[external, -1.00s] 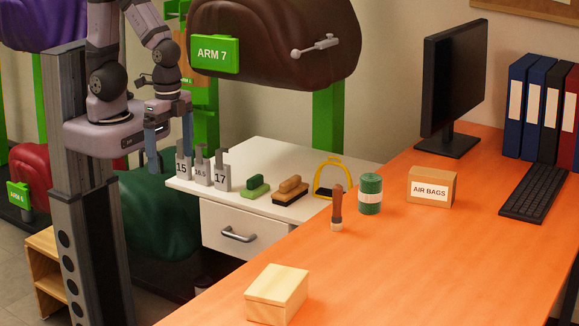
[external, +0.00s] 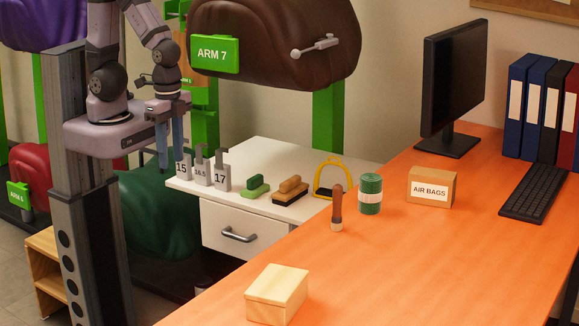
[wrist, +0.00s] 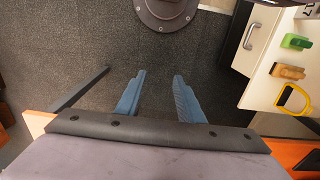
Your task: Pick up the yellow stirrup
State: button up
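The yellow stirrup (external: 331,177) stands upright on the white drawer cabinet (external: 262,150), near its right end by the orange desk. In the wrist view the stirrup (wrist: 293,99) shows at the far right edge. My gripper (external: 170,160) hangs with its blue fingers pointing down at the left end of the cabinet, close to the number 15 block and well away from the stirrup. In the wrist view my gripper (wrist: 156,78) has its two blue fingers apart, with only dark floor between them. It is open and empty.
Metal blocks marked 15, 16.5 and 17 (external: 221,172), a green brush (external: 256,186) and a brown brush (external: 290,190) stand between my gripper and the stirrup. A brown saddle (external: 280,45) overhangs behind.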

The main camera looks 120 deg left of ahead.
jog(key=w+a+f+n+t+b, duration=0.2)
jog(key=w+a+f+t+b, duration=0.4)
jog(key=w+f+b, duration=0.6)
jog(key=w+a+f+n+t+y+b, duration=0.1)
jog(key=w+a+f+y+b, duration=0.1)
jog(key=w+a+b, duration=0.3)
jog(key=w+a+f+y, duration=0.1)
jog(key=w+a+y, duration=0.1)
jog(key=a, duration=0.5)
jog(key=w+a+f+n+t+y+b, duration=0.1)
jog(key=w+a+f+b, duration=0.2)
jog(key=a, duration=0.4)
jog(key=n+g+y+b, duration=0.5)
jog(key=n+y+b, duration=0.1)
jog(key=y+b, duration=0.75)
send_near(320, 166)
jog(key=a, duration=0.1)
jog(key=w+a+h+b, duration=0.1)
jog(key=a, duration=0.1)
jog(key=shift+w, duration=0.3)
jog(key=shift+a+r+b, duration=0.15)
jog(key=shift+a+b, duration=0.15)
jog(key=shift+a, duration=1.6)
jog(key=shift+a+r+b, duration=0.1)
jog(key=shift+a+b, duration=0.15)
jog(key=shift+a, duration=1.65)
